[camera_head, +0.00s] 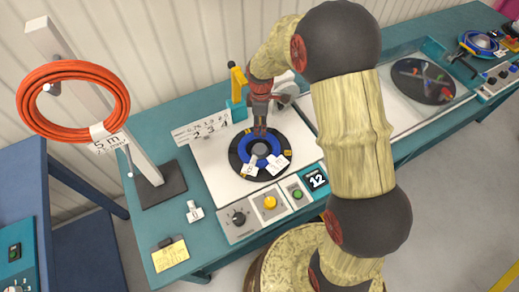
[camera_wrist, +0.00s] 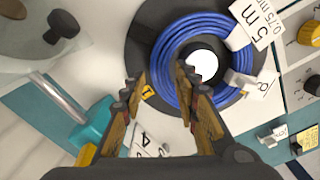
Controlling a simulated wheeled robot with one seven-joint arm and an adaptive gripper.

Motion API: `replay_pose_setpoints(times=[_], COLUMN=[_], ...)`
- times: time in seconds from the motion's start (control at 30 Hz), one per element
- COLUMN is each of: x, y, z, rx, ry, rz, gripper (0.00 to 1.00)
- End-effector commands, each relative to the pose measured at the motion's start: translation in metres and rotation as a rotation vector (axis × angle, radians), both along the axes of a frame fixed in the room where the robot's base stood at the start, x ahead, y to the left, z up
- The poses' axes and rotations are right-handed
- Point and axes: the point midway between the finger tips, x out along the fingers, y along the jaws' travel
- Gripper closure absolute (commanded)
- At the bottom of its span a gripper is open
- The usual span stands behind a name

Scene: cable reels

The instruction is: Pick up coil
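A blue cable coil (camera_head: 244,152) lies on a round black disc (camera_head: 238,163) on the bench machine, with white tags on it. In the wrist view the blue coil (camera_wrist: 169,62) shows large, around a light centre, with a "5 m 0.75 mm" tag (camera_wrist: 258,22). An orange coil (camera_head: 72,70) hangs from a post at the left, tagged "5 m". My gripper (camera_head: 261,130) is above the disc, close to the back of the blue coil. In the wrist view my gripper (camera_wrist: 163,82) is open, its fingers apart with nothing held between them. Contact with the coil cannot be told.
Another dark disc (camera_head: 421,81) is at the right.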

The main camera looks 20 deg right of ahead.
Motion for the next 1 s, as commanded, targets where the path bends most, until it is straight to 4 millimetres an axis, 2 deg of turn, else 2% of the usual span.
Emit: replay_pose_setpoints(times=[0.1,0.27,0.5,1.0], x=[-0.002,-0.002,-0.001,-0.001], y=[0.001,0.001,0.001,0.001], z=[-0.022,-0.039,-0.039,-0.039], rx=[-0.001,0.000,0.000,-0.001], ry=[0.004,0.003,0.001,0.001], rz=[0.000,-0.001,-0.001,-0.001], gripper=[0.69,0.69,0.70,0.98])
